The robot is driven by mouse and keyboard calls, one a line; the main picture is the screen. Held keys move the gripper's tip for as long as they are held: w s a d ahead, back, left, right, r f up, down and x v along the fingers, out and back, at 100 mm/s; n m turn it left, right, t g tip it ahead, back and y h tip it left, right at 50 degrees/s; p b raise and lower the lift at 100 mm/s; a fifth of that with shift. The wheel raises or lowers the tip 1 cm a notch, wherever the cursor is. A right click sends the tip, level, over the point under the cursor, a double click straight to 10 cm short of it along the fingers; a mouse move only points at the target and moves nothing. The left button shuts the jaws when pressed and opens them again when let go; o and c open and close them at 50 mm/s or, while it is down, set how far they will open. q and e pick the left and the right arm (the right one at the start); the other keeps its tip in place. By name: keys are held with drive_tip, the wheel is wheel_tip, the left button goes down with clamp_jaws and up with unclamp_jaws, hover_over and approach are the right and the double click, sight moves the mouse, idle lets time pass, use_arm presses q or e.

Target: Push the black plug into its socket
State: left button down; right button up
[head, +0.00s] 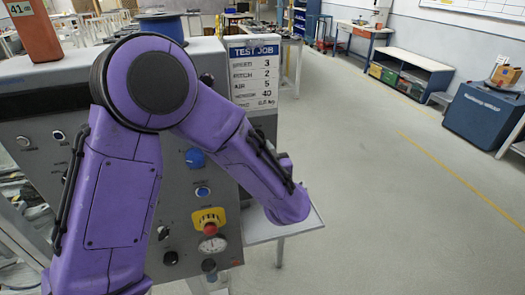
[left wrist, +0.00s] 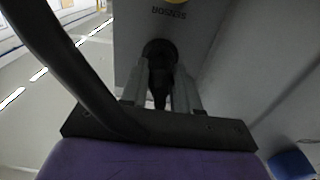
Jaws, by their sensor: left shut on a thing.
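In the left wrist view my left gripper (left wrist: 161,84) is shut on the black plug (left wrist: 160,88), which sits dark between the two grey fingers. The plug points at a dark round socket (left wrist: 158,48) in the grey panel face. Plug and socket run together in shadow, so I cannot tell whether the plug is touching it or partly inside. An upside-down label reading "SENSOR" is printed beyond the socket. In the head view my purple left arm reaches over the grey machine, and its gripper, the plug and the socket cannot be made out. My right gripper is in neither view.
A "TEST JOB" board (head: 254,72) stands behind my arm. A pale shelf (head: 285,229) juts out right; open floor lies beyond.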

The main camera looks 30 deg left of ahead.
use_arm(q)
drive_tip(key=shift+p, duration=0.4)
idle(1.0)
drive_tip(key=shift+p, duration=0.45)
idle(0.6)
drive_tip(key=shift+w+a, duration=0.35)
drive_tip(key=shift+a, duration=0.05)
idle(0.5)
drive_tip(key=c, duration=0.8)
unclamp_jaws()
drive_tip(key=shift+o, duration=0.2)
